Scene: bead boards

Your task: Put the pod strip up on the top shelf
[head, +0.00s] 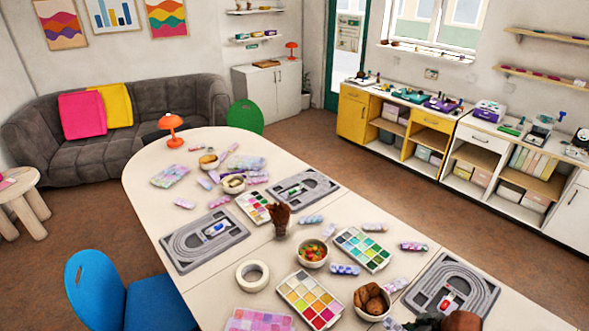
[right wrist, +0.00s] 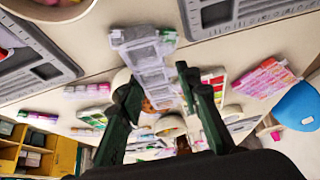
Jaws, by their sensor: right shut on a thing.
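The pod strip (right wrist: 150,62), a row of clear pale compartments with a bit of green at one end, shows in the right wrist view. My right gripper (right wrist: 157,78) has its dark green fingers on either side of it and is shut on it. In the head view only a dark part of my right gripper (head: 425,323) shows at the bottom right edge, over the table. An upper wall shelf (head: 550,37) hangs at the top right, and another upper shelf (head: 252,11) on the back wall. My left gripper is not in view.
A lower shelf (head: 543,79) hangs over the right counter. Brown floor (head: 350,140) lies open between table and cabinets.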

